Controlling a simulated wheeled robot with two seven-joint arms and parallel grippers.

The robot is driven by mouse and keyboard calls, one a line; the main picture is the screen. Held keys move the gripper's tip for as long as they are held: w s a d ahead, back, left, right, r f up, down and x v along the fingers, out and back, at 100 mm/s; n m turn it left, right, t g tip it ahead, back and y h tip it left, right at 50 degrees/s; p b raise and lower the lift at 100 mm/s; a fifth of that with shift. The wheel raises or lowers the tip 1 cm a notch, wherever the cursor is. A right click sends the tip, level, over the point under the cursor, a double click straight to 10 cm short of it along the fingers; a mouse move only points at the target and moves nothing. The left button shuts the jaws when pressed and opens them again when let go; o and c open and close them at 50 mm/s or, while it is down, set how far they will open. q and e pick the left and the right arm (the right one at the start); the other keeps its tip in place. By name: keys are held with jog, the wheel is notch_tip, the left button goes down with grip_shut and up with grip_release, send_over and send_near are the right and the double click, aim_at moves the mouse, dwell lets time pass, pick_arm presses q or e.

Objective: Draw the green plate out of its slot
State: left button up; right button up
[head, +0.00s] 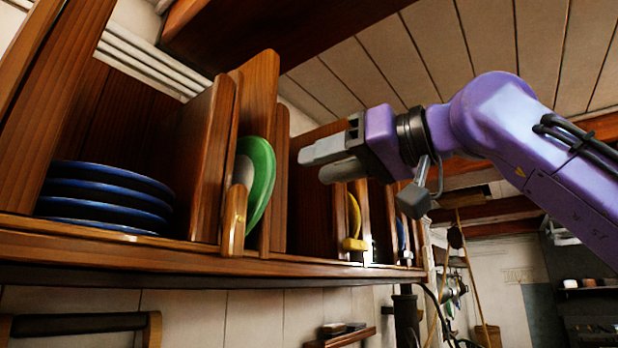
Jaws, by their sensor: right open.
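The green plate (261,180) stands upright in a slot of the wooden rack (207,160), between tall wooden dividers. Its green rim sticks out at the front, and a small wooden peg (234,220) partly covers its pale face. My right gripper (308,165) comes in from the right. It is to the right of the green plate, at about the height of its upper half, apart from it and empty. Its grey fingers point left towards the plate. My left gripper is not in view.
Blue plates (107,195) lie stacked in the left compartment. A yellow plate (354,215) stands in a slot behind my right gripper, and a blue-rimmed plate (401,235) stands farther right. The shelf's front edge (150,250) runs below. Open room lies in front of the rack.

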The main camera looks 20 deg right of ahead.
aim_at(272, 174)
jog(key=p+x, duration=0.3)
jog(key=x, duration=0.2)
jog(key=p+x, duration=0.3)
jog(key=x, duration=0.1)
jog(key=shift+w+a+r, duration=0.1)
jog(key=shift+a+r, duration=0.05)
jog(key=shift+a, duration=0.3)
grip_shut()
